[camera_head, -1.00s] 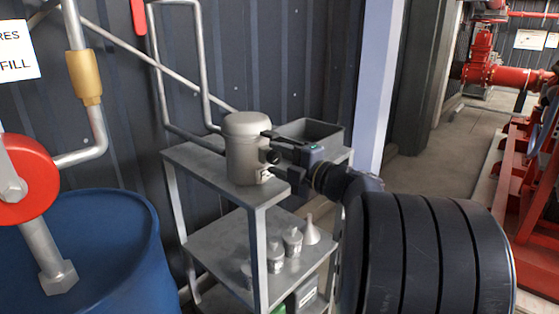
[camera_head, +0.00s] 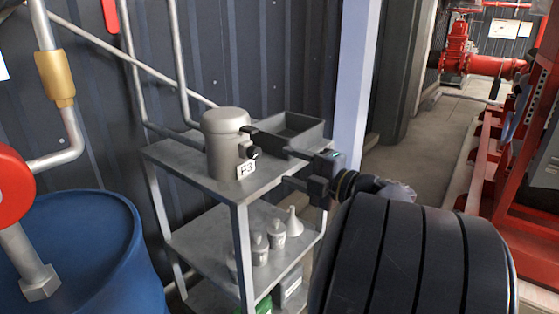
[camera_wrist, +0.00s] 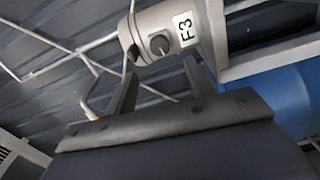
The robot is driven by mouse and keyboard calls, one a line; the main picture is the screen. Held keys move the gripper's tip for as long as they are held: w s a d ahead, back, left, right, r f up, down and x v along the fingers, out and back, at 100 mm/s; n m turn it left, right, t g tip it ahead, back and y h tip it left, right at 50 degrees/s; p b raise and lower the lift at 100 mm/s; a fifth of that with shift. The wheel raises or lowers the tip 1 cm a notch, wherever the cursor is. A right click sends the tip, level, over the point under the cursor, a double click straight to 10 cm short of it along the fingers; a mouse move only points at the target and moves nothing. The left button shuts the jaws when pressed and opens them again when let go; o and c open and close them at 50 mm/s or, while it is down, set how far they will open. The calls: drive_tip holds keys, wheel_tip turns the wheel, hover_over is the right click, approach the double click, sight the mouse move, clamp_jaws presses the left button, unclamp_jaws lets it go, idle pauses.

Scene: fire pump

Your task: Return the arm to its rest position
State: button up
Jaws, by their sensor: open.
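My gripper (camera_head: 268,158) is at the end of my dark arm, over the right side of the cart's top shelf. Its two fingers are apart with nothing between them. It points left towards a grey cylindrical canister (camera_head: 222,150) that stands upright on the top shelf. The canister has a dark knob and a white label on its side. In the wrist view, the canister (camera_wrist: 165,32) shows tilted just beyond the open fingertips of my gripper (camera_wrist: 160,75). One fingertip looks close to the canister in the head view; I cannot tell the exact gap.
The metal shelf cart (camera_head: 180,157) carries an open grey bin (camera_head: 305,130) behind my gripper. Small containers and a funnel (camera_head: 292,224) stand on its middle shelf. A blue drum (camera_head: 90,240) is at left, a pale post (camera_head: 355,80) behind. The aisle at right shows open floor.

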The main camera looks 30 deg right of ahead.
sight(257, 154)
drive_tip(key=shift+s+d, duration=0.2)
drive_tip(key=shift+s, duration=0.35)
drive_tip(key=shift+w, duration=0.1)
drive_tip(key=b+x, duration=0.1)
drive_tip(key=x, duration=0.9)
drive_tip(key=shift+w+a+f, duration=0.1)
drive_tip(key=shift+w+a, duration=0.1)
drive_tip(key=shift+w, duration=0.15)
